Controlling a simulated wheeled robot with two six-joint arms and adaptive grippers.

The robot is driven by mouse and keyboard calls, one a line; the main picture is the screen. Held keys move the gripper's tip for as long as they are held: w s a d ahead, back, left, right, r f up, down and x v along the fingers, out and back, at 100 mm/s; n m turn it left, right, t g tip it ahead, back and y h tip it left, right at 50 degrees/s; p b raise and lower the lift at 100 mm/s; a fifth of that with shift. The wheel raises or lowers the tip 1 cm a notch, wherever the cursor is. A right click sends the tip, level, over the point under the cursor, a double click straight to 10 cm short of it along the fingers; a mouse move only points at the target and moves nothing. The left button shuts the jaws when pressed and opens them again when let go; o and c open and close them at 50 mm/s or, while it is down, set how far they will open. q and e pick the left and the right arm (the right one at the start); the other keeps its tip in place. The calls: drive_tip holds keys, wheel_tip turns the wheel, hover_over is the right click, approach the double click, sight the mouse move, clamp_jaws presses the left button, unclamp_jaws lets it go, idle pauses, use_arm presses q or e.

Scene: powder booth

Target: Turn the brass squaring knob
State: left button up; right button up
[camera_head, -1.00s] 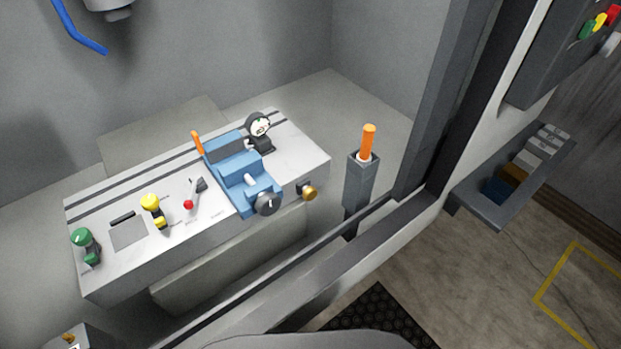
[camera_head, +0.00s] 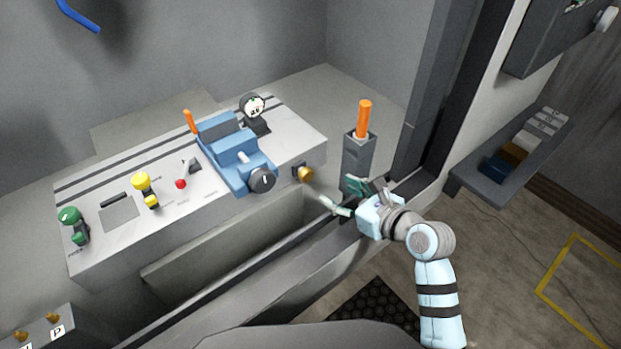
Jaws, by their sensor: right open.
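The brass squaring knob (camera_head: 304,174) sticks out of the front face of the grey bench (camera_head: 100,262), near its right end. My right gripper (camera_head: 338,195) is open and empty. It appears to the right of the knob and a little lower in the picture, apart from it, with its fingers pointing left towards it. Nothing covers the knob. My left gripper is not in the picture.
A blue vise (camera_head: 236,158) with a black knob (camera_head: 262,180) stands left of the brass knob. A dial gauge (camera_head: 254,112) is behind it. A grey post with an orange handle (camera_head: 364,120) stands behind my gripper. The booth's sill (camera_head: 270,262) runs in front.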

sight(308, 177)
drive_tip(key=b+x, duration=0.2)
drive_tip(key=x, duration=1)
drive_tip(key=shift+w+a+f, duration=0.2)
drive_tip(key=shift+w, duration=0.05)
drive_tip(key=c, duration=1.2)
